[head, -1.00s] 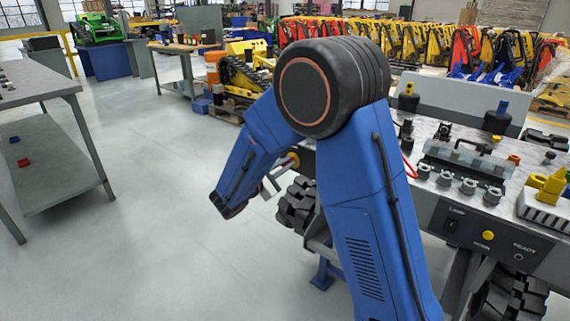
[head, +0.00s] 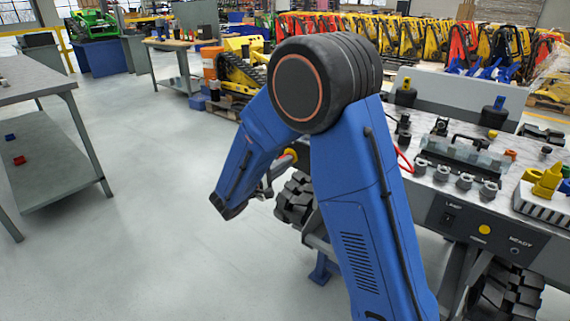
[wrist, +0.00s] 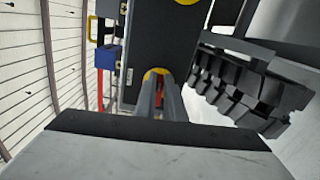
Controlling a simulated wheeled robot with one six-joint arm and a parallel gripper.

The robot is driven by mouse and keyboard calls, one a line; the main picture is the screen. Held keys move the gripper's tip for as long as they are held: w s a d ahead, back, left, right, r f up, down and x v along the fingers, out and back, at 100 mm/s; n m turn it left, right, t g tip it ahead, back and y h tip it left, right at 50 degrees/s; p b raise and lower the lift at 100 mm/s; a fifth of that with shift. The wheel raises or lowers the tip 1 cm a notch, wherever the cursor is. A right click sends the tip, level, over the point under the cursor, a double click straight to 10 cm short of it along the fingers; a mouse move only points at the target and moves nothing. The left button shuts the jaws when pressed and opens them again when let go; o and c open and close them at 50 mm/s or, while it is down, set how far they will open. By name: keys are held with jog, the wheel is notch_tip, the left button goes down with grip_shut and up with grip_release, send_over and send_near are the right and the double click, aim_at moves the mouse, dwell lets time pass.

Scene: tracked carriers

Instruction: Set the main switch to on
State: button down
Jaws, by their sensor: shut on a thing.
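The main switch shows in the wrist view as a yellow round plate (wrist: 158,73) with a red handle (wrist: 159,92) in front of it, on a dark panel. My gripper (wrist: 159,98) is shut on the red handle, one grey finger on each side. The fingers hide much of the handle, so I cannot read its turn angle or any marks. In the head view the switch's yellow plate (head: 291,153) shows at the left end of the bench, with my gripper (head: 268,184) beside it, partly hidden by my blue arm.
A black tracked wheel (wrist: 250,90) stands close on the right in the wrist view. The bench front has a control panel (head: 485,232) with a lamp switch, a yellow button and a ready light. A grey table (head: 35,85) stands left, with open floor between.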

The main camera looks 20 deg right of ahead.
jog(key=shift+f+m, duration=0.15)
jog(key=shift+m, duration=0.25)
jog(key=c, duration=1.8)
grip_release()
jog(key=shift+c, duration=0.2)
jog(key=shift+s+a, duration=0.1)
jog(key=shift+a, duration=0.05)
jog(key=v, duration=1.7)
jog(key=shift+s, duration=0.1)
